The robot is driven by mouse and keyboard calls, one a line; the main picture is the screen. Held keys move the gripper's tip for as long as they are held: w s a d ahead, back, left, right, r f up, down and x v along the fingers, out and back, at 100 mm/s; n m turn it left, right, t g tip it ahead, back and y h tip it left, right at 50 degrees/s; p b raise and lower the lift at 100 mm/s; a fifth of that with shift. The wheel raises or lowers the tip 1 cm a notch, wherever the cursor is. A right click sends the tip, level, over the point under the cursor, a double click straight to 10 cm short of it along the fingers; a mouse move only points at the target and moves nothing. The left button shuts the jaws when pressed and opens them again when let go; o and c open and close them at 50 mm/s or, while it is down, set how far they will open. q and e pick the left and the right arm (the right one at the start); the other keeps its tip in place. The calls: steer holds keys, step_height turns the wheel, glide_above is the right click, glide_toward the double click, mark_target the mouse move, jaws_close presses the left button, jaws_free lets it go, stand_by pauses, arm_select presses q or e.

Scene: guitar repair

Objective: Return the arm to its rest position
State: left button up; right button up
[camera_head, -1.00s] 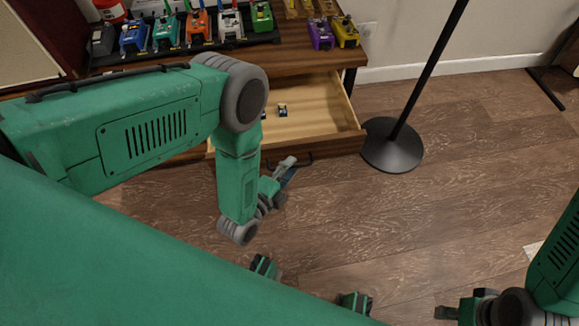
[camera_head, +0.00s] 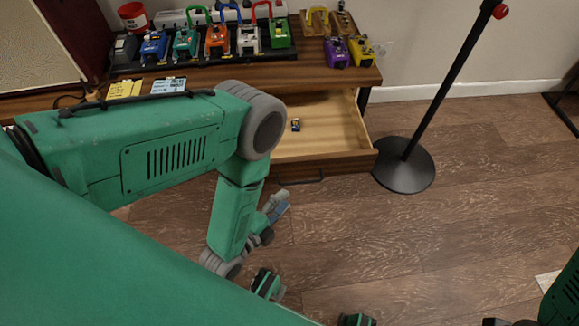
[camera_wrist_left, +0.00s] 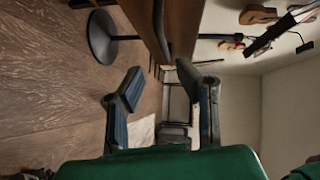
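My left gripper (camera_head: 277,205) hangs below and in front of the open drawer (camera_head: 340,158) in the head view, above the wood floor. The left wrist view shows the left gripper (camera_wrist_left: 162,105) with its two dark fingers wide apart and nothing between them. My left arm (camera_head: 170,155) comes in from the left, bends at the elbow and hangs down, covering part of the drawer. Only a sliver of my right arm (camera_head: 565,300) shows at the lower right edge. Its gripper is almost wholly cut off by the bottom edge, so its state cannot be seen.
The workbench (camera_head: 330,75) carries a row of coloured pedals on a black board (camera_head: 205,60). A small item (camera_head: 295,125) lies in the drawer. A black stand with a round base (camera_head: 404,167) stands right of the drawer. The floor (camera_head: 430,255) in front is clear.

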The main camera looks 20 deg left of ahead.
arm_select(q)
steer(key=s+a+r+n+g+y+p, duration=0.3)
steer(key=s+a+r+n+g+p, duration=0.15)
steer(key=a+n+g, duration=0.55)
steer(key=s+r+n+g+p, duration=0.1)
steer(key=s+r+n+g, duration=0.1)
steer(key=s+r+n, duration=0.1)
steer(key=s+r+n+g+y, duration=0.1)
steer(key=s+r+n+g, duration=0.2)
steer(key=s, duration=0.5)
steer(key=shift+s+a+r+n+p, duration=0.3)
steer(key=shift+r+n, duration=0.3)
steer(key=shift+n, duration=0.6)
steer(key=shift+w, duration=0.15)
